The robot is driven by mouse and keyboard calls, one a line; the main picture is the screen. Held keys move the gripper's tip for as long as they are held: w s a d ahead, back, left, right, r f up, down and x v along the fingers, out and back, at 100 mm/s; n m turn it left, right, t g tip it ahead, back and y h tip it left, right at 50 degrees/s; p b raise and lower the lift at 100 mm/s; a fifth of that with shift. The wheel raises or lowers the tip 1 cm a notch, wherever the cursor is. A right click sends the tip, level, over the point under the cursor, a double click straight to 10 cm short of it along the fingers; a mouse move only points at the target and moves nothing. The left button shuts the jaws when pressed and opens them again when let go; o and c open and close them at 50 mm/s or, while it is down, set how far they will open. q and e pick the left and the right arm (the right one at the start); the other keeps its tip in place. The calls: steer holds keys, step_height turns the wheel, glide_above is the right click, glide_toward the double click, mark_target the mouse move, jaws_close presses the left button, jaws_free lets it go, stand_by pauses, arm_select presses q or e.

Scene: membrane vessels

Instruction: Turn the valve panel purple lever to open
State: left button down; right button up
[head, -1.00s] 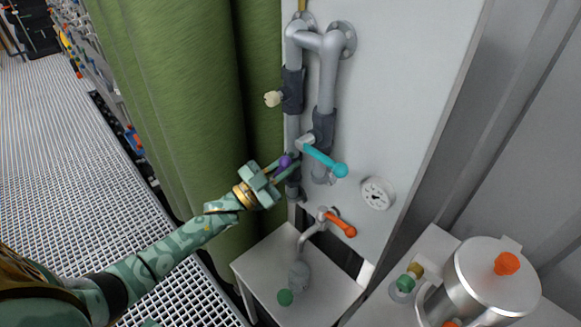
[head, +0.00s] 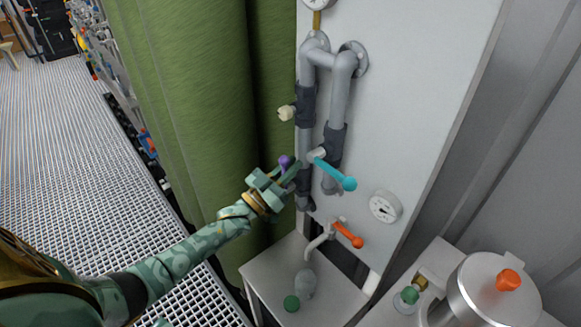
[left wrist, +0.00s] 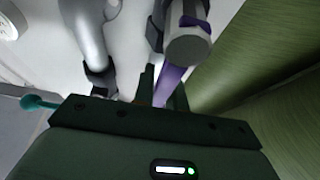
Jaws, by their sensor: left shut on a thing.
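The purple lever (head: 285,161) sits low on the left grey pipe of the white valve panel (head: 420,80). In the head view only its purple end shows, by my left gripper (head: 287,170). In the left wrist view the purple lever (left wrist: 171,82) runs down between the gripper's two fingers (left wrist: 163,92). My left gripper is shut on this lever. A grey round pipe or valve end (left wrist: 188,46) with purple on it is just above. The lever's far end is hidden by the gripper body. My right gripper is not in view.
A cyan lever (head: 335,174) is close right of my left gripper. An orange tap lever (head: 348,235) and a gauge (head: 385,206) are lower right. A cream knob (head: 287,113) is above. A green curtain (head: 190,100) hangs left. A metal vessel (head: 495,295) stands lower right.

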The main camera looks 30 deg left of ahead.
arm_select(q)
steer(key=shift+f, duration=0.1)
steer(key=c, duration=1.4)
jaws_free()
steer(key=shift+a, duration=0.1)
steer(key=shift+c, duration=0.2)
steer(key=shift+s, duration=0.1)
steer(key=v, duration=1.6)
steer(key=shift+f, duration=0.1)
